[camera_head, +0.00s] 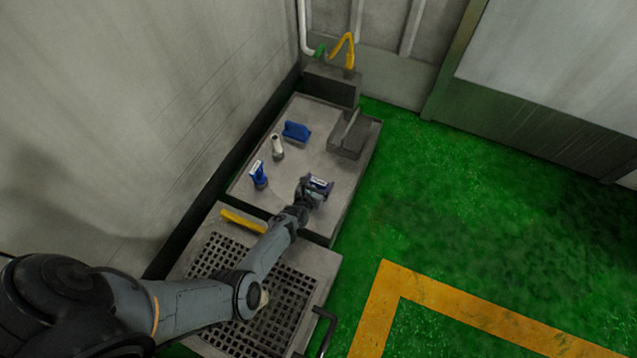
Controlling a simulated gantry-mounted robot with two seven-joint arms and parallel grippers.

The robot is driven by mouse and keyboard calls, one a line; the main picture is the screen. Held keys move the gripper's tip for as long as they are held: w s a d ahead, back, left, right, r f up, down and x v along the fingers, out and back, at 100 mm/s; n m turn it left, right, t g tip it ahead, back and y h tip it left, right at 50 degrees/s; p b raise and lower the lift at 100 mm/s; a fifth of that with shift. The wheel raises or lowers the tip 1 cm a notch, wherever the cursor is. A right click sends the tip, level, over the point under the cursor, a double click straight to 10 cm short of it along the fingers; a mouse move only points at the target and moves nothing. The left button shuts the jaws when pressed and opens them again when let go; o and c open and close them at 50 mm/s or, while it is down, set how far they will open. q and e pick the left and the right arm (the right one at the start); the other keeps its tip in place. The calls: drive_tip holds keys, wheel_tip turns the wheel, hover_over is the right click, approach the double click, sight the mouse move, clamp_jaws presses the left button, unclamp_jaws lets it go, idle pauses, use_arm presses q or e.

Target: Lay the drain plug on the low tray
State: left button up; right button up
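My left gripper (314,190) is over the front right part of a grey work surface (325,160) with a raised rim. A dark blue piece with a pale top (320,183) shows at its fingers; I cannot tell whether it is held or part of the gripper. I cannot pick out the drain plug for certain. A pale upright cylinder (277,147) stands further back on the surface. A small grey open-topped holder (352,135) at the back right may be the low tray, but this is unclear. My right gripper is out of view.
Blue items stand on the surface, one at the back (296,131) and one at the left (258,174). A yellow bar (243,221) lies by the black grating (245,290) in front. A grey block (331,86) with a yellow hose is behind. Green floor is open at right.

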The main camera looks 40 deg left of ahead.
use_arm(q)
drive_tip(key=shift+o, duration=1)
drive_tip(key=shift+r, duration=0.1)
